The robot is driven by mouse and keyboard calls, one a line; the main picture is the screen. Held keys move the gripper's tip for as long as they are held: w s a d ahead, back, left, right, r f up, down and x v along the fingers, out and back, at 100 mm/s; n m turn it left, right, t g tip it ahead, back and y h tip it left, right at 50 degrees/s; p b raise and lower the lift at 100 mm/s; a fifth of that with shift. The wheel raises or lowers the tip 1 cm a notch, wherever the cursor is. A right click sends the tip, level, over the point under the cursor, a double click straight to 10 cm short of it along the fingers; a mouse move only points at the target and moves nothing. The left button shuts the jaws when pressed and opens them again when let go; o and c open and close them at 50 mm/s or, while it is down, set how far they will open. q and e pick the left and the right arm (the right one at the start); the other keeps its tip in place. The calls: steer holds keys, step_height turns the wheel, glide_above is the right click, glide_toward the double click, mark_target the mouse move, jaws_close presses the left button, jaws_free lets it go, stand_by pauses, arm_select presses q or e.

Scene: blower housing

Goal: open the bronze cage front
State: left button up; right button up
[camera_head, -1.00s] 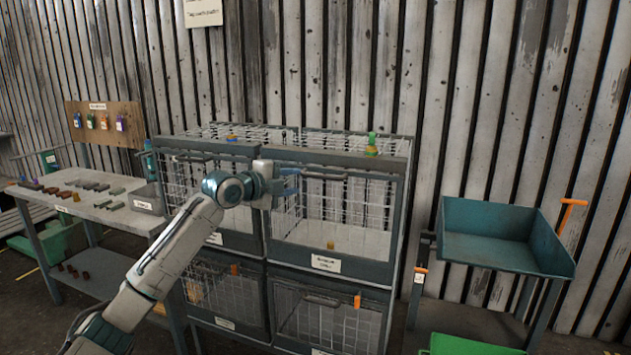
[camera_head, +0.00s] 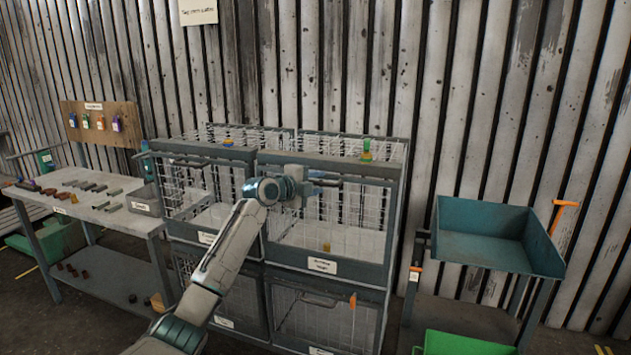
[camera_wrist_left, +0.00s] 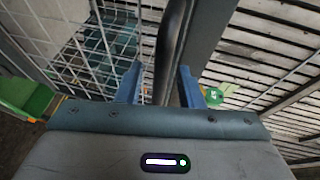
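A grey-framed wire cage bank has two cages above and two below. The upper right cage front (camera_head: 345,215) appears closed, with a dark handle bar (camera_wrist_left: 172,45) along its top. Its white label (camera_head: 322,265) is too small to read, so I cannot tell which cage is bronze. My left gripper (camera_head: 326,178) is at the top of this upper right front. My right gripper is not in view.
A workbench (camera_head: 110,208) with small bars and a tag board (camera_head: 102,125) stands left. A teal tray stand (camera_head: 490,245) is at right, with a green bin (camera_head: 465,343) below. A green-yellow item (camera_head: 366,152) sits on the cage top.

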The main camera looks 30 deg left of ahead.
arm_select(q)
jaws_close()
steer(key=shift+f, duration=0.1)
